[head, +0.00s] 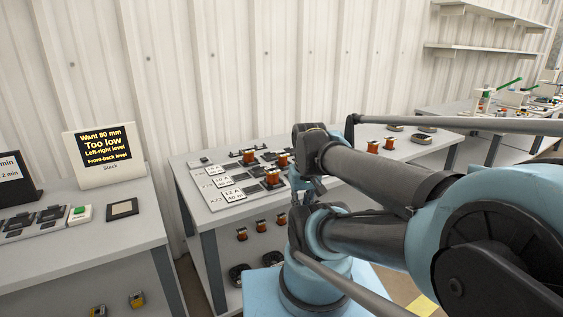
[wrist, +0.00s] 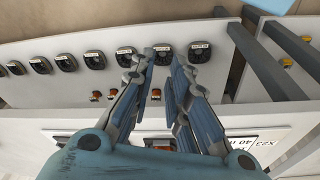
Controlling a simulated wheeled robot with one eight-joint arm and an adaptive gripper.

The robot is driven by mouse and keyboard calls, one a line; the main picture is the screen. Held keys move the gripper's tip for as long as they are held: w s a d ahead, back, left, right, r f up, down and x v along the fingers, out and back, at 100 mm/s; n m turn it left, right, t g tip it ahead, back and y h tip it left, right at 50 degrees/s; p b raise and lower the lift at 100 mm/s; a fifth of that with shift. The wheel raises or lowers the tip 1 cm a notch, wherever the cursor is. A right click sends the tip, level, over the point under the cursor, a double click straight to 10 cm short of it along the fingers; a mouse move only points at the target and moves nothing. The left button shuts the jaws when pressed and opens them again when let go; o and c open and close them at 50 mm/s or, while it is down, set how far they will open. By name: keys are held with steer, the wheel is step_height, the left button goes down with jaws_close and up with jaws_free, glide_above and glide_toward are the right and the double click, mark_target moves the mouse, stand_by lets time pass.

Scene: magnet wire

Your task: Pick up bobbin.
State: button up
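Copper-orange bobbins stand on the middle table in the head view: one (head: 272,178) by the front card, one (head: 282,159) behind it, and one (head: 248,156) farther left. Two more (head: 373,146) (head: 389,143) stand to the right, beyond my arm. Several others, such as this bobbin (head: 242,234), are on the lower shelf; small ones show in the wrist view, one (wrist: 155,94) in line between my fingers. My gripper (wrist: 161,56) points down past the table top, its fingers apart and nothing held. In the head view the arm partly hides it.
The middle table (head: 222,212) carries white cards (head: 233,194) and dark pads. A left bench holds a sign (head: 103,150) reading "Want 80 mm, Too low". Dark table legs (wrist: 275,60) stand at the right of the wrist view.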

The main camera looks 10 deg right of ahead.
steer(key=o, duration=0.7)
steer(key=w+r+n, duration=0.1)
steer(key=w+r, duration=0.1)
steer(key=r, duration=0.1)
steer(key=w+r+n, duration=0.1)
steer(key=w+r, duration=0.1)
steer(key=r, duration=0.1)
steer(key=shift+w, duration=0.35)
steer(key=shift+c, duration=0.2)
step_height(320, 180, up, 12)
steer(key=n+g, duration=0.2)
steer(key=n, duration=0.9)
glide_above(283, 153)
step_height(283, 153, down, 17)
steer(key=shift+r, duration=0.1)
